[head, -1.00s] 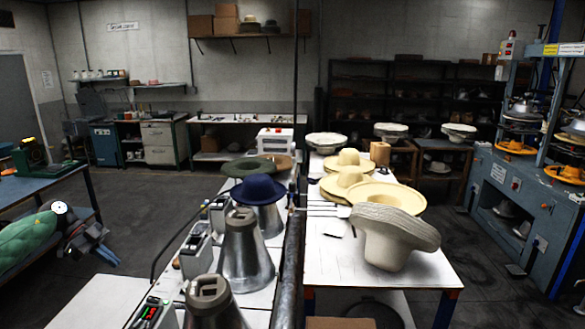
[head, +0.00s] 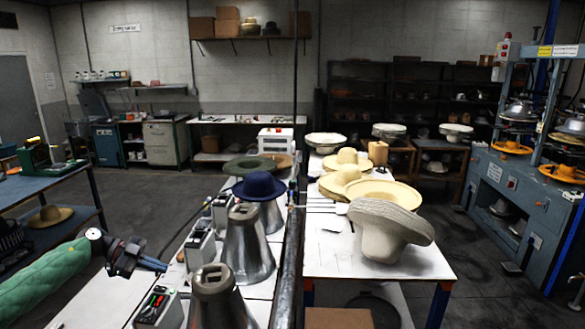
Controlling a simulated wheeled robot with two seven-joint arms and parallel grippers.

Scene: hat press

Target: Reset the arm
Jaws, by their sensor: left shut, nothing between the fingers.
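My left gripper (head: 163,266) is at the lower left of the head view, at the end of my green-sleeved arm. Its dark fingers point right and are shut with nothing between them. It is beside the near white table with the metal hat forms, to the left of the grey cone forms (head: 247,245). I cannot tell how high it is above the table. My right gripper is not in view.
A dark blue hat (head: 259,186) sits on a form. Control boxes (head: 158,306) stand along the near table. Straw hats (head: 347,160) and a large pale hat (head: 388,229) are on the right table. A blue press (head: 525,205) stands at the right. Floor shows between tables.

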